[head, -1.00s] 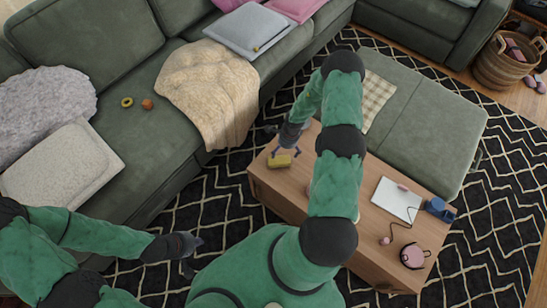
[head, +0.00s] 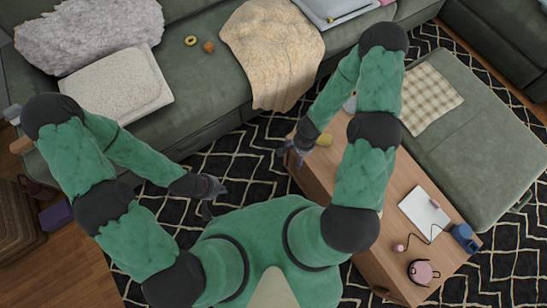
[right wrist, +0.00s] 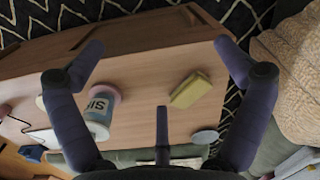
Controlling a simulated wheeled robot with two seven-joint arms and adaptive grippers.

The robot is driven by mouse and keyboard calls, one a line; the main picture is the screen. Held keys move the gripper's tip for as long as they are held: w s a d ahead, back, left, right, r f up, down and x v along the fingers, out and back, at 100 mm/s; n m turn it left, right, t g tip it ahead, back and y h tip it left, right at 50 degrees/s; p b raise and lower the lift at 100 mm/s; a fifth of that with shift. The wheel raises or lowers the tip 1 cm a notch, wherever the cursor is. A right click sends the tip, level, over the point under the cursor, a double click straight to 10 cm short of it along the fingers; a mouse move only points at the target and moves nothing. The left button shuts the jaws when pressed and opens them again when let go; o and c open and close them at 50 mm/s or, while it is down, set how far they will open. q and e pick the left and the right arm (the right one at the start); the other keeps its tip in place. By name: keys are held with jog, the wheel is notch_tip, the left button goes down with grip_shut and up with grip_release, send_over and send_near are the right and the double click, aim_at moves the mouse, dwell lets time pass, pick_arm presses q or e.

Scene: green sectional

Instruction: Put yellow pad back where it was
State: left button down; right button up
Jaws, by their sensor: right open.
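The yellow pad (head: 325,140) lies on the wooden coffee table near its far left end, partly behind my right arm. In the right wrist view the pad (right wrist: 190,90) rests on the tabletop, apart from the fingers. My right gripper (head: 292,152) is open and empty, over the left edge of the table and to the left of the pad. Its spread fingers also show in the right wrist view (right wrist: 158,60). My left gripper (head: 212,192) hangs over the patterned rug beside the sofa, and its jaw opening is unclear.
A blue and white jar (right wrist: 98,112) stands on the table (head: 385,250), with a pale round disc (right wrist: 205,137) near the pad. A white notebook (head: 424,212), a blue object (head: 464,237) and a pink round item (head: 422,271) occupy the table's near end. The sofa (head: 200,90) lies behind.

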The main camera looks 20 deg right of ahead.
jog(key=s+a+r+n+y, duration=0.1)
jog(key=s+a+r+n, duration=0.1)
jog(key=a, duration=0.4)
jog(key=s+a+r+n+y, duration=0.2)
jog(key=s+a+n, duration=0.2)
jog(key=a+n, duration=0.1)
jog(key=shift+s+a+r+n, duration=0.35)
jog(key=shift+a+r+n, duration=0.05)
jog(key=shift+a, duration=0.4)
